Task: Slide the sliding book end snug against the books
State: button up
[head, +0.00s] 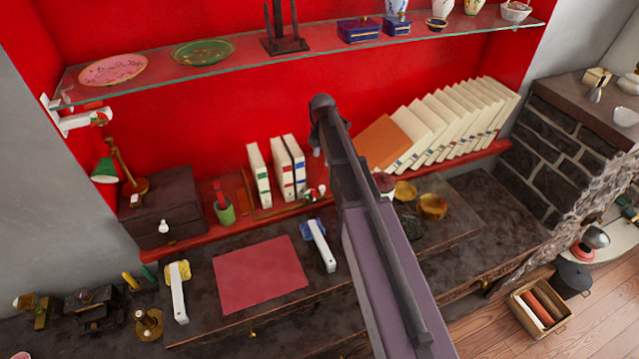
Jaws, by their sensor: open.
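Three upright cream books (287,168) with coloured spine labels stand on the red ledge, with a gap between the left one and the other two. A brown wooden piece (244,196) stands close to the left book. A small red, green and white piece (316,193) sits at the right foot of these books. I cannot tell which of the two is the sliding book end. A row of cream books (455,120) leans at the right, with an orange-brown panel or cover (383,143) at its left end. My arm crosses the middle, and my gripper cannot be made out.
A glass shelf (225,75) with plates and small pots runs above the books. A desk lamp (108,168) on a dark box stands left. A red mat (260,273) and white-handled tools lie in front. Wooden bowls (432,206) sit right of my arm.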

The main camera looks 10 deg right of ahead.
aim_at(322, 187)
jog(key=shift+f, duration=0.1)
dwell(0.4)
notch_tip(322, 187, down, 14)
jog(key=b, duration=1.3)
jog(key=shift+r+b, duration=0.25)
jog(key=shift+b, duration=0.15)
jog(key=shift+c, duration=0.2)
grip_shut()
